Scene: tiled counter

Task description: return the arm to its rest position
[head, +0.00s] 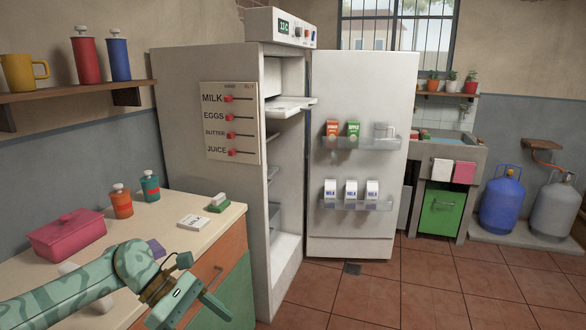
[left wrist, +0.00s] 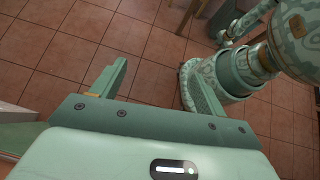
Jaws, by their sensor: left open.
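My left gripper (head: 203,283) is at the lower left in the head view, in front of the counter's drawer fronts, its arm coming in from the left over the counter. In the left wrist view its two fingers (left wrist: 158,80) stand wide apart with only floor tiles and my own body beyond them. It is open and empty.
The counter (head: 215,230) holds a pink box (head: 66,234), two bottles (head: 122,202), a card (head: 193,222) and a brush (head: 219,203). The fridge door (head: 358,230) stands open, with cartons on its shelves. The tiled floor (head: 420,285) in front is clear.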

